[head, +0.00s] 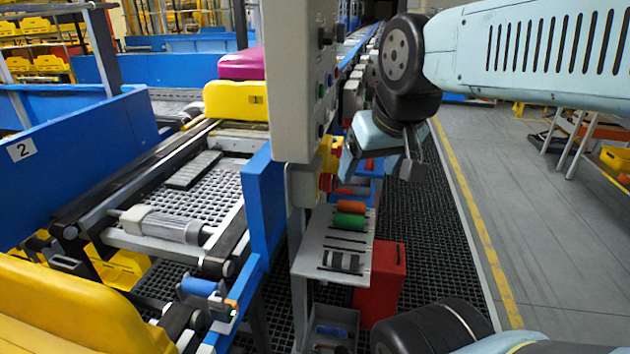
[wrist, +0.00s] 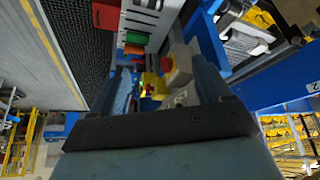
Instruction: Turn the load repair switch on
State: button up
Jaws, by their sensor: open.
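A grey control box (head: 293,75) stands in the middle of the head view, with dark knobs (head: 325,37) and small buttons on its narrow right face. That face is seen at a steep angle; no label is readable, and I cannot tell which control is the load repair switch. My gripper (head: 382,160) is to the right of the box's lower end, near a yellow-and-red emergency stop (head: 328,165).
Below the box, a grey shelf (head: 335,245) carries orange and green rolls, with a red bin (head: 382,285) beside it. The grey floor (head: 540,220) to the right is mostly clear.

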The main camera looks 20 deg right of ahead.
aim_at(326, 178)
jog(key=u, duration=0.6)
jog(key=k, duration=1.55)
jog(key=z, duration=0.4)
jog(key=i, duration=1)
